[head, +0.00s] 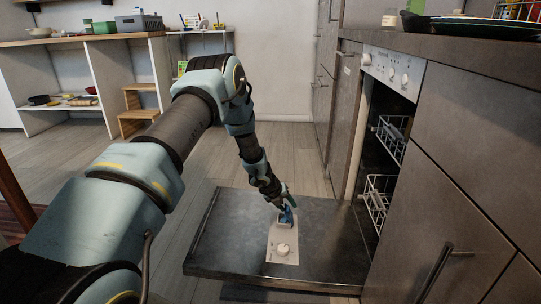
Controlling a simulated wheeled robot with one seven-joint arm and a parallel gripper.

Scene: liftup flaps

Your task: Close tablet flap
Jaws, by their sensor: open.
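The dishwasher door (215,245) lies folded down, roughly level, in front of the open dishwasher. A pale panel (283,255) with a round white knob is set in its inner face. A small flap (288,218) sits at the far end of this panel; my gripper partly covers it, and its exact angle is hard to tell. My gripper (286,207) is open and points down at the flap. It is right at or just above the flap; I cannot tell whether they touch.
Dishwasher racks (380,190) show inside the open dishwasher on the right. Dark cabinets (460,150) and a counter (470,45) run along the right side. White shelves (90,75) stand at the back left. The wooden floor (290,150) behind the door is clear.

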